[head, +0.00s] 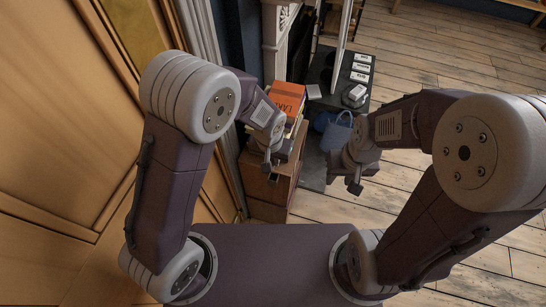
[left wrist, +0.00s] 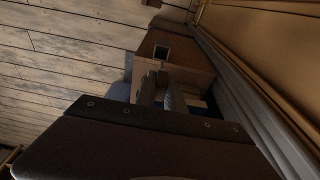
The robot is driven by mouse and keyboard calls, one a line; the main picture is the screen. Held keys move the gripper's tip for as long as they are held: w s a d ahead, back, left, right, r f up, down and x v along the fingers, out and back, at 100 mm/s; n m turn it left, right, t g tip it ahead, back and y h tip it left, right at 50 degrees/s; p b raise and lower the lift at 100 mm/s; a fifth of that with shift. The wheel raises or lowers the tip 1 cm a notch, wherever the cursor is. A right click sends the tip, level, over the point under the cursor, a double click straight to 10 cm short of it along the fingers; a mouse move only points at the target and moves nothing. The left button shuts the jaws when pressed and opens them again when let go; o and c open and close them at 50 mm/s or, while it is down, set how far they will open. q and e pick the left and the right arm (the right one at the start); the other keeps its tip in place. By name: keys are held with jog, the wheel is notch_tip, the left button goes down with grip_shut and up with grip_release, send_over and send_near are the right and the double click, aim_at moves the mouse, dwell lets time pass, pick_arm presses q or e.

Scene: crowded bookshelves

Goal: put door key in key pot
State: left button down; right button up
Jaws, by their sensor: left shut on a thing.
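My left gripper (head: 271,172) hangs above the small wooden cabinet, just in front of the book stack. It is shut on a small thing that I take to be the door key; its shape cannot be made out. In the left wrist view the fingers (left wrist: 160,92) point toward the cabinet. My right gripper (head: 354,184) is over the floor to the right of the cabinet; its jaw opening is unclear. I cannot pick out the key pot in either view.
The wooden cabinet (head: 265,187) carries stacked books with an orange one (head: 287,96) on top. A blue bag (head: 335,132) stands to its right. Behind is a dark surface (head: 325,101) with white cards (head: 360,67). Wooden panels (head: 45,150) close off the left; floor (head: 440,60) is clear at right.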

aim_at(273, 173)
pick_arm(q)
notch_tip(273, 173, down, 4)
jog(key=shift+r+b, duration=0.25)
jog(key=shift+b, duration=0.7)
jog(key=shift+r+p, duration=0.1)
jog(key=shift+p, duration=0.25)
dwell(0.6)
jog(key=shift+f+b, duration=2.4)
jog(key=shift+f, duration=0.75)
jog(key=c, duration=1.3)
grip_release()
jog(key=shift+r, duration=0.1)
jog(key=shift+c, duration=0.2)
jog(key=r+p, duration=0.1)
jog(key=r, duration=0.2)
jog(key=s+r, duration=0.1)
jog(key=r, duration=0.2)
jog(key=r+p, duration=0.1)
jog(key=r, duration=0.2)
jog(key=shift+s+a+p, duration=0.2)
jog(key=shift+s+p, duration=0.05)
jog(key=shift+p, duration=0.05)
